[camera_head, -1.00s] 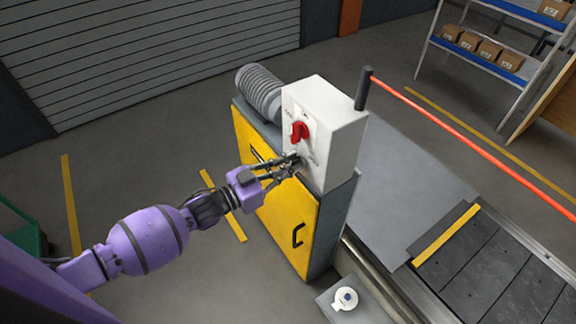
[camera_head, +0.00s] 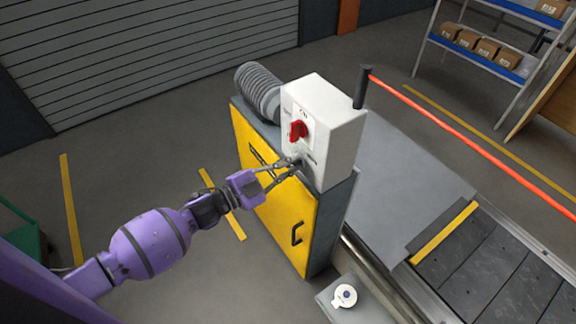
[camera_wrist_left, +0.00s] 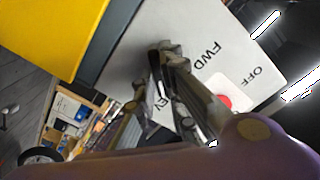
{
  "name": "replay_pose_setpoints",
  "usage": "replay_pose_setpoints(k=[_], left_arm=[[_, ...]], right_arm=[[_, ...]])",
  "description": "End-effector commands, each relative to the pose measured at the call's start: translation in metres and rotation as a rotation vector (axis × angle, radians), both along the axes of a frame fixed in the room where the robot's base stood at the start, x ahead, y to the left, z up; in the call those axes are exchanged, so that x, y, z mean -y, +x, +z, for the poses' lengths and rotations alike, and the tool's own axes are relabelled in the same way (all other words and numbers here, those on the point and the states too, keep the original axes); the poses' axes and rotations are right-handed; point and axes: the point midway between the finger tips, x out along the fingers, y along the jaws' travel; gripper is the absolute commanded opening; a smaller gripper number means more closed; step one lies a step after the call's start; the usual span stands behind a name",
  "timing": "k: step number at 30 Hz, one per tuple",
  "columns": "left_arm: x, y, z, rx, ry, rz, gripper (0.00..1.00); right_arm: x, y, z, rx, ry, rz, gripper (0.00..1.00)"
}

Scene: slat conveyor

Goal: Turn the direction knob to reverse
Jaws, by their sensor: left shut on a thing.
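The white control box (camera_head: 336,137) stands on the yellow cabinet. A red switch (camera_head: 298,131) is on its front face, and the dark direction knob (camera_head: 301,163) is below it. My left gripper (camera_head: 296,166) is at that knob, its fingers shut on it. In the left wrist view, the fingers (camera_wrist_left: 168,72) reach the white panel (camera_wrist_left: 190,28) beside the printed FWD. The REV label is partly covered by the fingers. They also hide most of the knob, so I cannot tell where it points. My right gripper is not in view.
The yellow cabinet (camera_head: 270,205) is under the box. A grey ribbed motor (camera_head: 259,92) is behind it. The slat conveyor (camera_head: 490,270) runs at the right, with an orange-red bar (camera_head: 470,143) above it. A small pedestal with a white round button (camera_head: 344,296) stands in front.

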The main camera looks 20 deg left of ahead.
Motion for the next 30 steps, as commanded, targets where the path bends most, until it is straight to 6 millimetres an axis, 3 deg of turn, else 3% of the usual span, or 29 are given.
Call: replay_pose_setpoints(k=[12, 13, 17, 26, 30], left_arm=[[0.0, 0.0, 0.0, 0.007, 0.01, -0.001, 0.0], [0.0, 0.0, 0.0, 0.007, 0.01, -0.001, 0.14], [0.0, 0.0, 0.0, 0.006, 0.008, -0.001, 0.29], [-0.001, -0.001, 0.0, 0.004, 0.008, 0.0, 0.29], [-0.009, -0.011, -0.002, 0.002, 0.009, 0.002, 0.29]], right_arm=[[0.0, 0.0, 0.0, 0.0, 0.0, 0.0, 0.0], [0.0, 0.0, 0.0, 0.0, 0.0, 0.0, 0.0], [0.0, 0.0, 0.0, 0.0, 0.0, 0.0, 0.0], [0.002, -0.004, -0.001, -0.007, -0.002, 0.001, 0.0], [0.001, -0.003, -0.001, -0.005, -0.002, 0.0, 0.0]])
